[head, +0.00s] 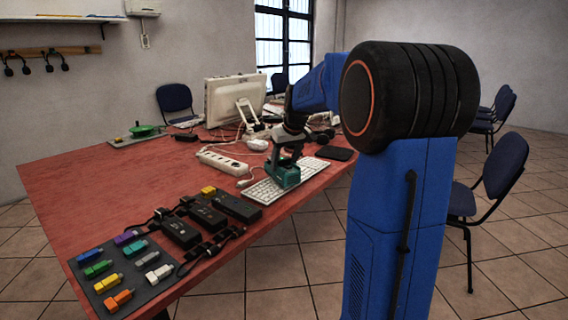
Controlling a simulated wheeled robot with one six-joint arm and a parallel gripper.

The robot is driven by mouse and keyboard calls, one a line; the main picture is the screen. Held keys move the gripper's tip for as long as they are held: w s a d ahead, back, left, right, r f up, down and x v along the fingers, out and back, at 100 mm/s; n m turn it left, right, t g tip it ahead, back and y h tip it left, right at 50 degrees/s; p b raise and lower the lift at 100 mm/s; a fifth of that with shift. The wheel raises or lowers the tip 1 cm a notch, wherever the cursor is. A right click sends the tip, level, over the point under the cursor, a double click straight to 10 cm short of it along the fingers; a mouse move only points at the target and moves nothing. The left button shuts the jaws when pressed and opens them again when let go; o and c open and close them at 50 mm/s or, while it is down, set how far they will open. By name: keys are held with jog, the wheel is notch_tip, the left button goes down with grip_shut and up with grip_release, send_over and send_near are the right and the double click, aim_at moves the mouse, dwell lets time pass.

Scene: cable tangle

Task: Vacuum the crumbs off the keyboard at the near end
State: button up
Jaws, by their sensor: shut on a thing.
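A white keyboard (263,191) lies on the red table near its right edge. A small dark-green device (284,174), apparently the hand vacuum, is at the keyboard, over its middle part. My gripper (289,150) is above the device and shut on it. I cannot tell whether the device touches the keys. The device hides part of the keyboard. Crumbs are too small to make out.
Black boxes (180,232) with cables and a dark mat (122,283) of coloured plugs lie at the near end. A white power strip (222,163), a monitor (235,101) and a black pad (335,153) are farther back. The left middle of the table (110,185) is clear.

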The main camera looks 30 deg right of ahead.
aim_at(290, 158)
jog(key=shift+d, duration=0.15)
jog(key=shift+w+d, duration=0.25)
jog(key=shift+d, duration=0.3)
jog(key=shift+w+d, duration=0.2)
jog(key=shift+d, duration=0.35)
jog(key=shift+w+d, duration=0.1)
jog(key=shift+d, duration=0.15)
jog(key=shift+w+d, duration=0.2)
jog(key=shift+d, duration=0.35)
jog(key=shift+w+d, duration=0.2)
jog(key=shift+d, duration=0.35)
jog(key=shift+d, duration=0.15)
jog(key=shift+w+d, duration=0.25)
jog(key=shift+d, duration=0.35)
jog(key=shift+w+d, duration=0.25)
jog(key=shift+d, duration=0.3)
jog(key=shift+d, duration=0.2)
jog(key=shift+w+d, duration=0.25)
jog(key=shift+d, duration=0.3)
jog(key=shift+w+d, duration=0.2)
jog(key=shift+d, duration=0.35)
jog(key=shift+d, duration=0.15)
